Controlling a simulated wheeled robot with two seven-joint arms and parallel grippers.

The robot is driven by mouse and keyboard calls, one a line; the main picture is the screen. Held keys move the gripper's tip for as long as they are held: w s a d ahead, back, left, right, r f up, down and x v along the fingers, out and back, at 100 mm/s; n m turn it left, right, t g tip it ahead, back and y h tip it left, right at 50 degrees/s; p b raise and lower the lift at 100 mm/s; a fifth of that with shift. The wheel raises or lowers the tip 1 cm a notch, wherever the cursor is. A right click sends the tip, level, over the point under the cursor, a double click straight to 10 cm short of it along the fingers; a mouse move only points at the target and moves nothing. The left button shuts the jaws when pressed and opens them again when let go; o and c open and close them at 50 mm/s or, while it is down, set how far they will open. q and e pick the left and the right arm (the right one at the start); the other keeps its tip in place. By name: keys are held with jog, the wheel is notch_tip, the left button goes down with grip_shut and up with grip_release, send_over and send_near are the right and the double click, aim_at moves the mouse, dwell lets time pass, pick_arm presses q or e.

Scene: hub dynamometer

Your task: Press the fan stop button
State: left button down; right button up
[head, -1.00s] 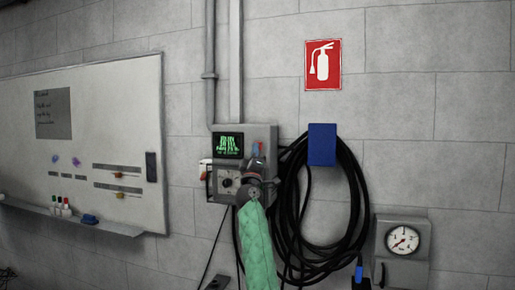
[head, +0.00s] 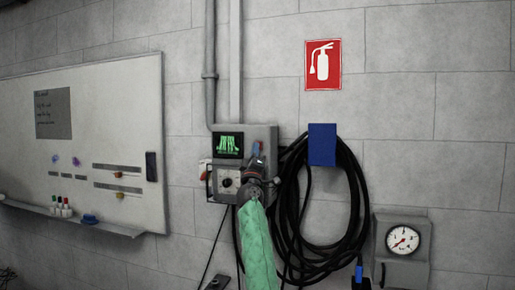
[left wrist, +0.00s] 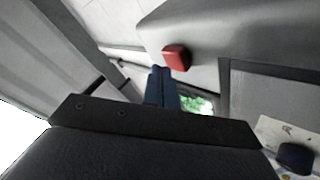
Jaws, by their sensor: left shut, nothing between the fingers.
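A grey control box (head: 265,137) with a green-lit screen (head: 228,145) and a dark knob (head: 227,182) is on the wall. My left gripper (head: 257,149) is in front of the box's right part, at the end of my green-sleeved arm, and hides some of its face. In the left wrist view, the blue fingers (left wrist: 161,70) are shut and empty. Their tips appear right beside a red button (left wrist: 176,57) on a light grey surface; I cannot tell whether they touch it. The screen (left wrist: 199,104) and knob (left wrist: 296,157) also show there. My right gripper is out of view.
A black hose coil (head: 357,205) hangs from a blue holder (head: 322,145) just right of the box. A gauge (head: 403,240) is at lower right, a whiteboard (head: 120,115) at left. A grey pipe (head: 210,60) runs above the box.

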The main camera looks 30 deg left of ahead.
pick_arm(q)
jog(key=shift+w+a, duration=0.1)
jog(key=shift+w, duration=0.25)
dwell(0.3)
jog(key=shift+r, duration=0.1)
jog(key=shift+w+r+b, duration=0.1)
jog(key=shift+r+b, duration=0.2)
jog(key=shift+r, duration=0.3)
dwell(1.0)
